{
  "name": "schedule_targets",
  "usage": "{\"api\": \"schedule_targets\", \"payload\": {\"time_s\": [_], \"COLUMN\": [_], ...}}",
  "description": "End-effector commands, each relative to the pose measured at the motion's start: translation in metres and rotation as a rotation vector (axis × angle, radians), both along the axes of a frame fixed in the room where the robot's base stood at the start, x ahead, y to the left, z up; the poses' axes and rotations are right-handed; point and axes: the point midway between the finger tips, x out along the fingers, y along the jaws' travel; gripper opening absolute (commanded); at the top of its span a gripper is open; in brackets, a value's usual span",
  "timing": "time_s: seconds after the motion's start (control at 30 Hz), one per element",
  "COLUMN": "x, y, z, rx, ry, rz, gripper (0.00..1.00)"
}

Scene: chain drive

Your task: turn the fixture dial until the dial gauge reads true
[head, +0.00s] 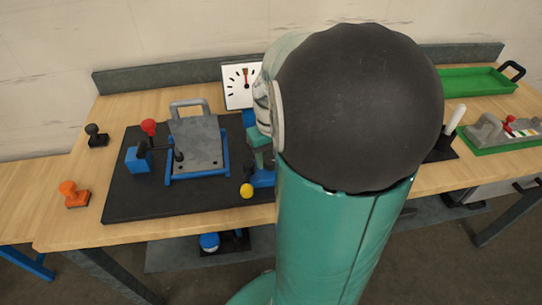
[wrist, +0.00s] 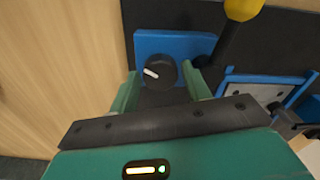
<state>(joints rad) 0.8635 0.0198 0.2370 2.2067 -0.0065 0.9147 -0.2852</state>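The fixture dial (wrist: 160,72) is a round black knob with a white pointer mark, mounted on a blue block (wrist: 202,43). In the wrist view the mark points to the left and slightly up. My gripper (wrist: 161,80) is open, one green finger on each side of the dial, with visible gaps between fingers and knob. The dial gauge (head: 238,90) is a white square face with dark ticks, standing behind the black mat. My arm hides the dial in the head view.
A yellow-knobbed lever (wrist: 241,10) stands close to the dial. A grey plate on a blue frame (head: 198,147) and a red-knobbed lever (head: 149,128) share the black mat (head: 125,205). A green tray (head: 468,82) lies at the right. Bare wood (wrist: 60,70) lies left in the wrist view.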

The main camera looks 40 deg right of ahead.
Motion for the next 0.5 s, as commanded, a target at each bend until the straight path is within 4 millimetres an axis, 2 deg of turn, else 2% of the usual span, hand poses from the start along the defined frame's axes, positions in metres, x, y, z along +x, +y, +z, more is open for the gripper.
{"api": "schedule_targets", "payload": {"time_s": [0.27,0.37,0.5], "x": [0.0,0.0,0.001], "y": [0.0,0.0,0.0], "z": [0.004,0.015,0.041], "rx": [0.0,-0.002,-0.002], "ry": [0.0,-0.002,-0.003], "rz": [0.0,0.0,0.001], "gripper": [0.48,0.48,0.48]}}
